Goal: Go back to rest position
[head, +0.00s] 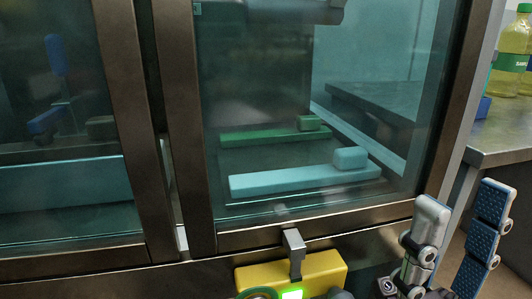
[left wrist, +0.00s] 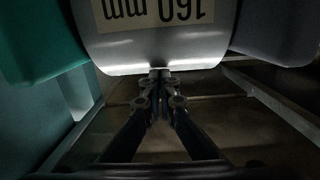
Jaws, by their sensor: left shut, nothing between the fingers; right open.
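My right gripper (head: 463,196) is at the lower right of the head view, in front of the glass cabinet. Its two fingers point up, stand well apart and hold nothing. My left gripper (left wrist: 160,76) shows in the left wrist view. Its fingers are together and empty. Their tips are close to the lower edge of a grey piece (left wrist: 165,45) marked "160 mm", upside down; I cannot tell whether they touch. Blue parts (head: 55,55) show dimly through the left pane in the head view; I cannot tell whether they are my left gripper.
Behind the glass lie a light blue bar (head: 270,182) and a green bar (head: 260,137), each with a small block on it. Metal door frames (head: 190,120) stand close. A yellow box (head: 325,266) is at the bottom. A bottle (head: 510,60) stands on the right counter (head: 500,140).

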